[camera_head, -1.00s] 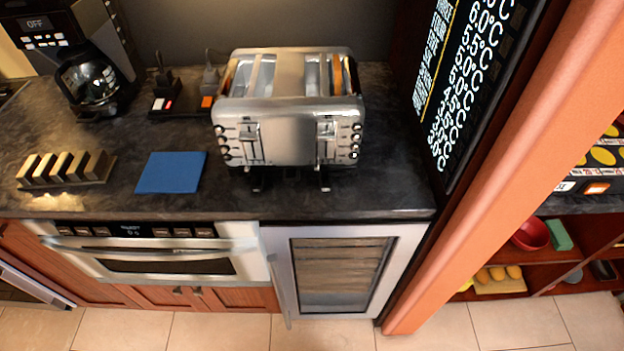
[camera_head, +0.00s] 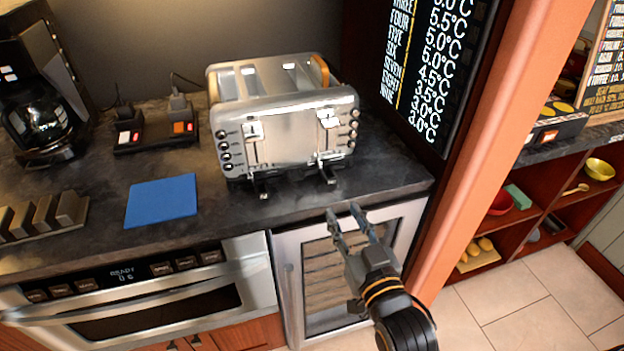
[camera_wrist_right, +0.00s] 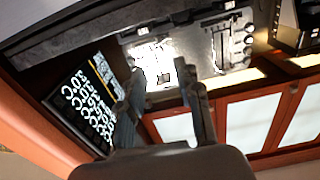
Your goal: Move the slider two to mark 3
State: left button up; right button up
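A silver toaster (camera_head: 290,130) stands on the dark counter, with two vertical sliders on its front. My right gripper (camera_head: 343,210) is open and empty, in front of the counter edge and below the right slider, apart from the toaster. In the right wrist view its two fingers (camera_wrist_right: 163,92) are spread, with the toaster front (camera_wrist_right: 190,50) beyond them. My left gripper is not in view.
A blue square (camera_head: 161,200) lies on the counter left of the toaster. A coffee machine (camera_head: 40,110) and small switch boxes (camera_head: 155,133) stand farther left. An orange post (camera_head: 500,130) and a temperature board (camera_head: 432,75) bound the right side. An oven (camera_head: 150,295) is below.

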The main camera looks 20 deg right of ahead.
aim_at(321, 166)
jog(key=w+p, duration=0.1)
jog(key=w, duration=1.2)
jog(key=shift+w+a+p, duration=0.1)
jog(key=shift+w+p, duration=0.25)
jog(key=shift+w, duration=0.05)
grip_shut()
